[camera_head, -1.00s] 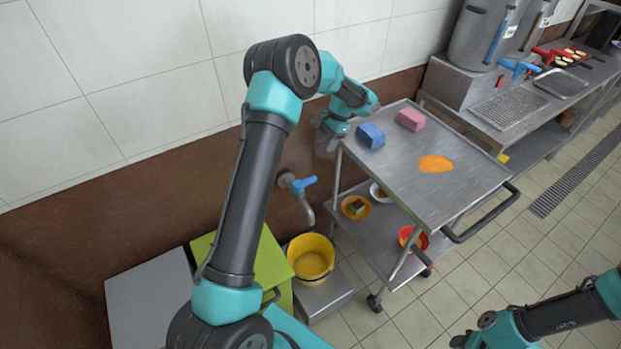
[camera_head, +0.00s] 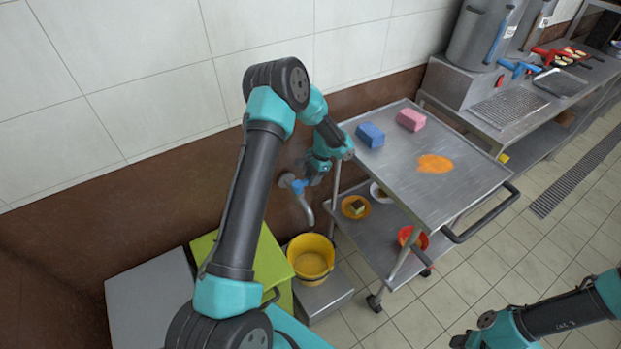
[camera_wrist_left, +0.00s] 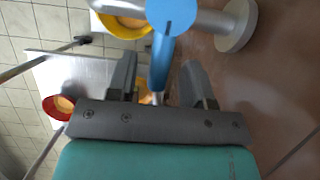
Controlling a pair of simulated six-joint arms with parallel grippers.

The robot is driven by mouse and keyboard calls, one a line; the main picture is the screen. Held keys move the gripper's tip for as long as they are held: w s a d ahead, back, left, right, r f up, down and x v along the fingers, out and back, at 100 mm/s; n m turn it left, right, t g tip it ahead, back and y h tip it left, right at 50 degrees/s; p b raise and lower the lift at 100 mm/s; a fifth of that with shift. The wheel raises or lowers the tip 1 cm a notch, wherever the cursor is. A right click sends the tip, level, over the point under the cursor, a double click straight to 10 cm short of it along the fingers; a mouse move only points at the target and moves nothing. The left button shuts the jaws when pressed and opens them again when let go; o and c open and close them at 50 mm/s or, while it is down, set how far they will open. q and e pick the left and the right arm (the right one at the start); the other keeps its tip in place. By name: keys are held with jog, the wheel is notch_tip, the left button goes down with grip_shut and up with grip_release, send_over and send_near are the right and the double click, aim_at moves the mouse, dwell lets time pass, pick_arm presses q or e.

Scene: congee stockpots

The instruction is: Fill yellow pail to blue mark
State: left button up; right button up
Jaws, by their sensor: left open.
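The yellow pail (camera_head: 311,258) stands upright on a low grey block below the wall tap (camera_head: 307,212). Its rim also shows at the top of the left wrist view (camera_wrist_left: 108,30). No blue mark on it can be made out. The tap has a blue lever handle (camera_head: 299,186). My left gripper (camera_head: 312,174) is open beside the tap. In the left wrist view, the blue lever (camera_wrist_left: 160,64) lies between the gripper's spread fingers (camera_wrist_left: 158,72), with gaps on both sides. The right gripper is out of view; only part of my right arm shows at lower right.
A metal cart (camera_head: 460,195) stands right of the tap, with a blue sponge (camera_head: 370,135), a pink sponge (camera_head: 411,119) and an orange spill (camera_head: 435,164) on top. Bowls sit on its lower shelf, including a red one (camera_head: 412,238). A green bin (camera_head: 272,262) adjoins the pail.

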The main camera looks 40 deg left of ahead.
pick_arm(q)
jog(key=shift+s+f, duration=0.15)
jog(key=shift+f, duration=0.25)
jog(key=shift+c, duration=0.2)
grip_shut()
